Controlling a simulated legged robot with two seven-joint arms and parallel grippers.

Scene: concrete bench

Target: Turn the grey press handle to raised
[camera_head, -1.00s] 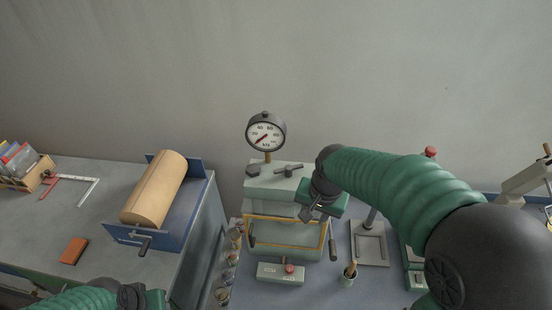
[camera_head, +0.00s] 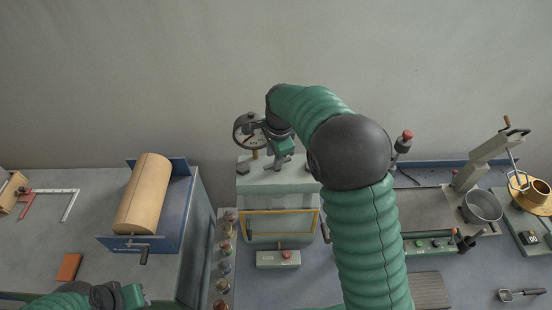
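The press (camera_head: 290,183) is a pale grey-green block with a yellow-framed front, standing at the back of the bench. A round gauge (camera_head: 243,131) rises above it, partly covered by my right gripper and wrist. My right gripper (camera_head: 278,164) points down at the top of the press, where the grey press handle sits. The handle is mostly hidden there, so I cannot tell whether the fingers touch it or how far they are apart. My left gripper (camera_head: 140,297) is low at the left, far from the press, with its fingers unclear.
A tan roll (camera_head: 143,194) lies in a blue cradle on the left bench, near an orange block (camera_head: 69,267). Several jars line the bench edge. A pot (camera_head: 482,206) and other tools stand at the right.

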